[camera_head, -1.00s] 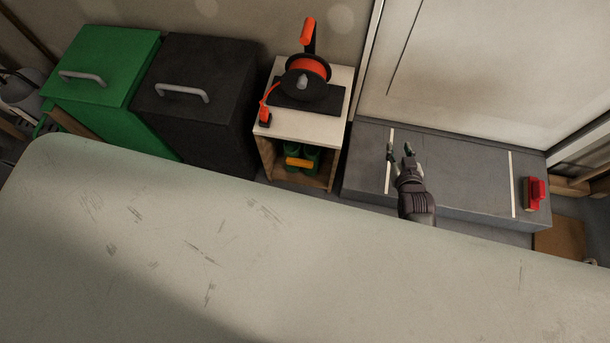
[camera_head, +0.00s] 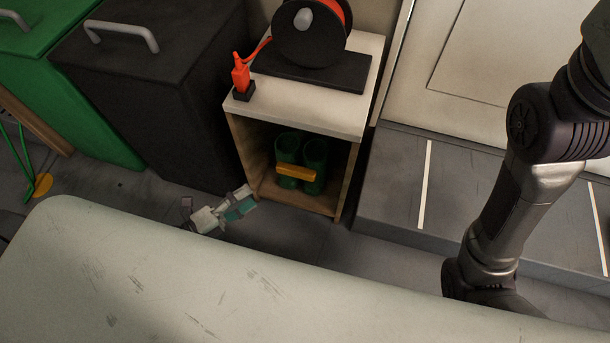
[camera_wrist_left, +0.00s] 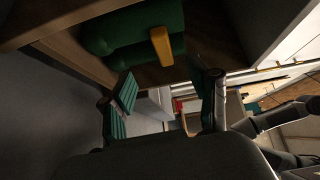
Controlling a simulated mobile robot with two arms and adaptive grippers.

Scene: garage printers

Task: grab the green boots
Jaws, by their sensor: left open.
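The green boots (camera_head: 301,160) stand side by side inside the open-fronted wooden cabinet (camera_head: 342,195), with a yellow bar (camera_head: 296,172) across their front. In the left wrist view the boots (camera_wrist_left: 135,28) and the bar (camera_wrist_left: 161,46) are at the top, just beyond the fingertips. My left gripper (camera_head: 240,203) is low at the cabinet's front left corner, partly hidden by the pale surface. Its teal-padded fingers (camera_wrist_left: 166,86) are spread, with nothing between them. The boots are apart from the fingers. My right gripper is not visible.
An orange cable reel (camera_head: 312,32) sits on the cabinet top beside an orange plug (camera_head: 241,76). A black bin (camera_head: 150,95) stands left of the cabinet and a grey step (camera_head: 400,190) right of it. A dark arm link of mine crosses the right side.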

